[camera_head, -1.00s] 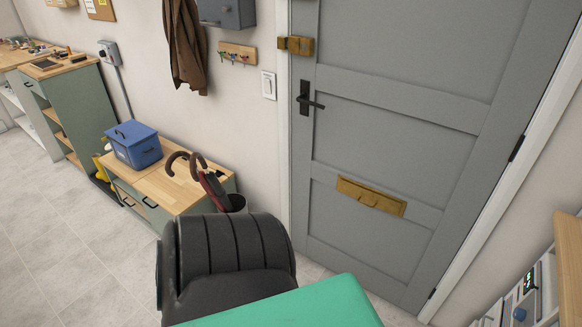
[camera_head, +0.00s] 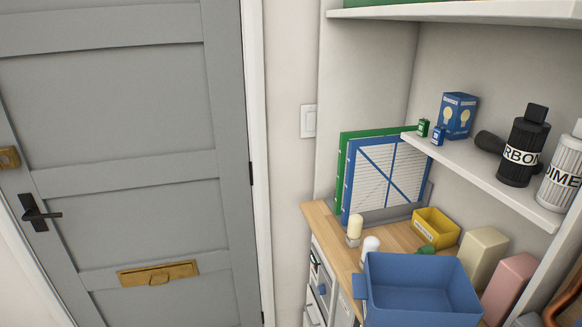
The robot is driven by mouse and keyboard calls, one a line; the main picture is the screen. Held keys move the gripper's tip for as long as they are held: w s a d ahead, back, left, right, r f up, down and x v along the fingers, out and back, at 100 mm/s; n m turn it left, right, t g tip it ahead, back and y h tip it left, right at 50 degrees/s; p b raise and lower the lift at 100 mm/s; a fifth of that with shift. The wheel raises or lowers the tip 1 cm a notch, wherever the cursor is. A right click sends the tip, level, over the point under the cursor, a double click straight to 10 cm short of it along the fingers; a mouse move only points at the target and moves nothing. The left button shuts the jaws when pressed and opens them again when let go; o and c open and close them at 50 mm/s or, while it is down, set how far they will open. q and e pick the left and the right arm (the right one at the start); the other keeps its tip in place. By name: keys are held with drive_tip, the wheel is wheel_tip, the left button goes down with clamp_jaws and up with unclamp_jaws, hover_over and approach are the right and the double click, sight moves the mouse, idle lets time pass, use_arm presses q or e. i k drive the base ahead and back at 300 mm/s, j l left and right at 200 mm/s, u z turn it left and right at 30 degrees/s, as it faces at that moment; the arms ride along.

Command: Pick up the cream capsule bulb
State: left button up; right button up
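A cream capsule bulb (camera_head: 355,225) with a pale grey base stands upright on the wooden counter (camera_head: 322,222), near its front left edge, in front of a blue-framed panel. A white rounded bulb (camera_head: 371,244) stands just to its right and nearer. Its lower part is partly hidden by the blue bin. Neither of my grippers is in view.
An open blue bin (camera_head: 412,313) stands at the counter's front. Behind it are a yellow tray (camera_head: 437,228), a green bulb-like item (camera_head: 425,249), and cream (camera_head: 483,256) and pink (camera_head: 509,286) blocks. A shelf (camera_head: 497,182) with bottles overhangs the right. The grey door (camera_head: 115,140) is left.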

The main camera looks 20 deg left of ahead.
sight(353, 239)
drive_tip(key=j+z, duration=0.3)
drive_tip(key=j, duration=0.2)
drive_tip(key=j+z, duration=0.25)
drive_tip(key=j, duration=0.2)
drive_tip(key=k+j+z, duration=0.15)
drive_tip(key=j+z, duration=0.15)
drive_tip(key=j, duration=0.15)
drive_tip(key=k+j+z, duration=0.15)
drive_tip(key=j+z, duration=0.15)
drive_tip(key=j, duration=0.15)
